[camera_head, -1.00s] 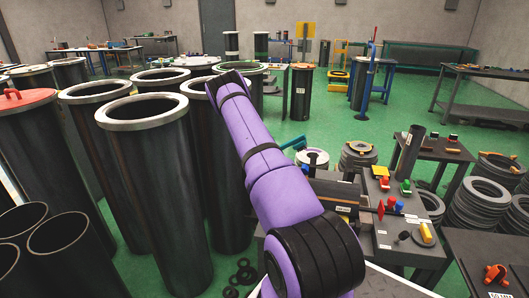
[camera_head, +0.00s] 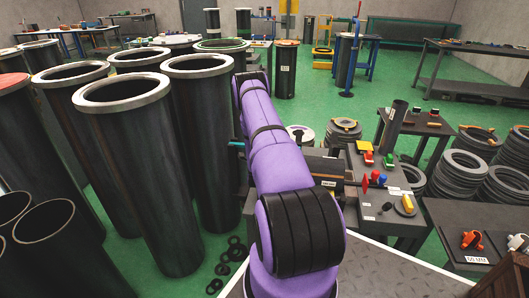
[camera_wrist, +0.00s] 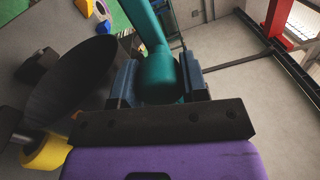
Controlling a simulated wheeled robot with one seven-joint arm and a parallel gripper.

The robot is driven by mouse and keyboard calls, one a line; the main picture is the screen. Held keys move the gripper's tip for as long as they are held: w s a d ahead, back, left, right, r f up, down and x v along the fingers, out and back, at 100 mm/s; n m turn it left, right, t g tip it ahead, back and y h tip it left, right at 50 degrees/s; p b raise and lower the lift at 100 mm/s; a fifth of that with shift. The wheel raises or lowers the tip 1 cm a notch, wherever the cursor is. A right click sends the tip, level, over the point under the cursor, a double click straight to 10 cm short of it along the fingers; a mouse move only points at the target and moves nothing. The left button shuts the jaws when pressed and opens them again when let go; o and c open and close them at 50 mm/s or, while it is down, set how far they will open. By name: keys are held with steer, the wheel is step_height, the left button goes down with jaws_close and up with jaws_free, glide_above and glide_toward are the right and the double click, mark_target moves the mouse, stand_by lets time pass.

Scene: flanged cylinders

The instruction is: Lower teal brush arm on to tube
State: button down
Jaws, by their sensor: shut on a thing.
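In the wrist view my gripper (camera_wrist: 158,80) is shut on the teal brush arm (camera_wrist: 160,70), a rounded teal part with a bar running up out of the picture. A large dark rounded shape (camera_wrist: 75,75), perhaps the tube, lies left of the gripper and looks apart from the teal part. In the head view a small teal piece (camera_head: 237,144) shows at the left edge of my purple arm, which hides my gripper. A dark tube (camera_head: 325,165) lies level on the bench just right of my arm. I cannot tell whether the brush arm touches it.
Tall flanged cylinders (camera_head: 125,92) crowd the left side. The grey bench (camera_head: 385,212) carries red, blue, green and yellow parts. Stacked rings (camera_head: 457,175) stand to the right. Small black rings (camera_head: 228,262) lie on the green floor. A yellow part (camera_wrist: 45,152) shows in the wrist view.

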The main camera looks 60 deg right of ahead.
steer(key=c, duration=1.9)
jaws_free()
steer(key=shift+s+a+f, duration=0.15)
steer(key=shift+a+f, duration=0.1)
steer(key=shift+f, duration=0.45)
steer(key=o, duration=1.2)
steer(key=shift+d+f, duration=0.1)
steer(key=shift+f, duration=0.05)
steer(key=shift+o, duration=0.2)
